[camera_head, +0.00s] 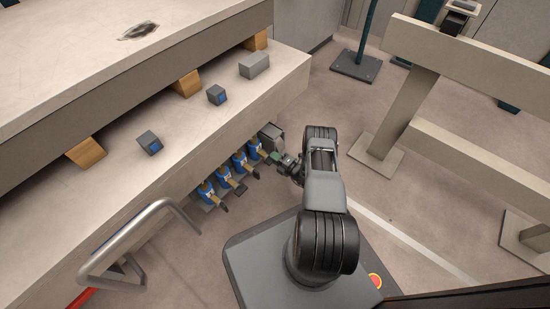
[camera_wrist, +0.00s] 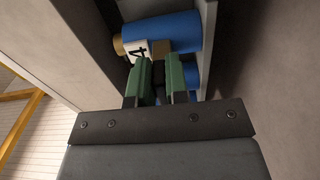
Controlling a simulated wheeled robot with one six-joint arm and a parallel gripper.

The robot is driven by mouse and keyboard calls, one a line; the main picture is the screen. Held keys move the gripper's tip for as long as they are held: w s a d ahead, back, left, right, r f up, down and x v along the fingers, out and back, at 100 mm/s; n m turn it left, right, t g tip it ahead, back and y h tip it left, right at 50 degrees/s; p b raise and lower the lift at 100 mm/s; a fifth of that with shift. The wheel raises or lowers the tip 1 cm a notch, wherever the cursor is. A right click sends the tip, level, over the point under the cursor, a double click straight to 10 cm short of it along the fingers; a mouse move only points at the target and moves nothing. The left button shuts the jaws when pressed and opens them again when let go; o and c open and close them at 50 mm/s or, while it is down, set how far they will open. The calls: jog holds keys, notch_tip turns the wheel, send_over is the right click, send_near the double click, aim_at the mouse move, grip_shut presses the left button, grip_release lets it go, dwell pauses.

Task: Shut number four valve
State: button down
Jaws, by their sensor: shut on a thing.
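The number four valve (camera_wrist: 172,34) shows in the wrist view as a blue cylinder with a brass end and a white tag marked 4. My gripper (camera_wrist: 162,86) has its green fingers just below the tag, shut on a dark part between them, which looks like the valve's lever; the fingers hide most of it. In the head view, several blue valves stand in a row under the bench edge. My gripper (camera_head: 276,158) is at the far end of the row, beside the farthest valve (camera_head: 254,147). The other valves' dark levers stick out toward the floor.
A grey box (camera_head: 271,137) sits just past the row's far end. The machine bench (camera_head: 215,125) overhangs the valves. A bent metal handrail (camera_head: 140,222) stands at the lower left. Beige beams (camera_head: 470,65) stand at the right, with open floor between.

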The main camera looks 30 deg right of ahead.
jog(key=shift+d, duration=0.15)
jog(key=c, duration=1.4)
grip_release()
jog(key=shift+c, duration=0.2)
jog(key=o, duration=0.3)
